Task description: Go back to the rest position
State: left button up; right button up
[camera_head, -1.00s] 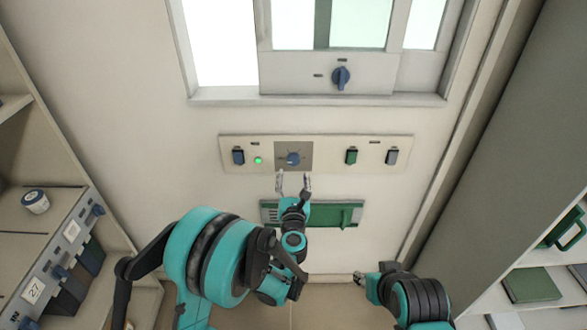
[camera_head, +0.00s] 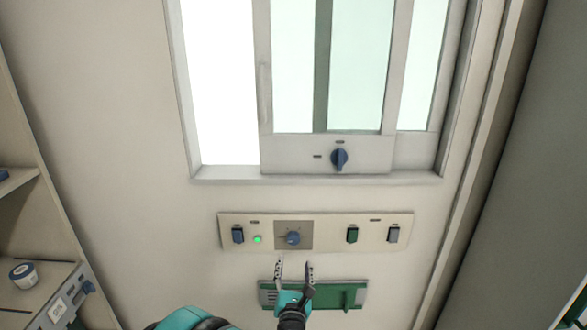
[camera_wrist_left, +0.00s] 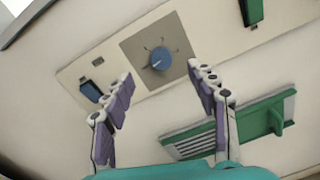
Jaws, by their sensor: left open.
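My left gripper (camera_head: 293,272) is open and empty in the head view, just below the blue dial (camera_head: 293,238) on the wall panel (camera_head: 335,233). In the left wrist view its two fingers (camera_wrist_left: 163,90) are spread apart, with the dial (camera_wrist_left: 158,58) beyond and between them. The fingertips appear apart from the dial. My right gripper is outside both current views.
The panel also carries a lit green lamp (camera_head: 257,239), a blue switch (camera_head: 238,235), a green switch (camera_head: 352,235) and a grey switch (camera_head: 393,235). A green vent (camera_head: 340,296) sits below. A sliding window (camera_head: 360,70) is above. Shelves (camera_head: 30,235) stand left.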

pick_arm(q)
jog(key=s+a+r+m+g+h, duration=0.1)
jog(key=s+r+m+h, duration=0.3)
jog(key=m, duration=0.5)
jog(key=s+r+m+g+h, duration=0.2)
jog(key=r+m, duration=0.4)
jog(key=m, duration=0.3)
jog(key=s+a+f+m+g+y, duration=0.3)
jog(key=s+a+m, duration=0.4)
jog(key=s, duration=0.4)
jog(key=s+a+f+m+g+y, duration=0.3)
jog(key=s+a+f+m+g, duration=0.2)
jog(key=s+a, duration=0.5)
notch_tip(320, 180, down, 3)
jog(key=shift+s+f+m+y, duration=0.25)
jog(key=shift+s+m, duration=0.2)
jog(key=shift+m, duration=0.75)
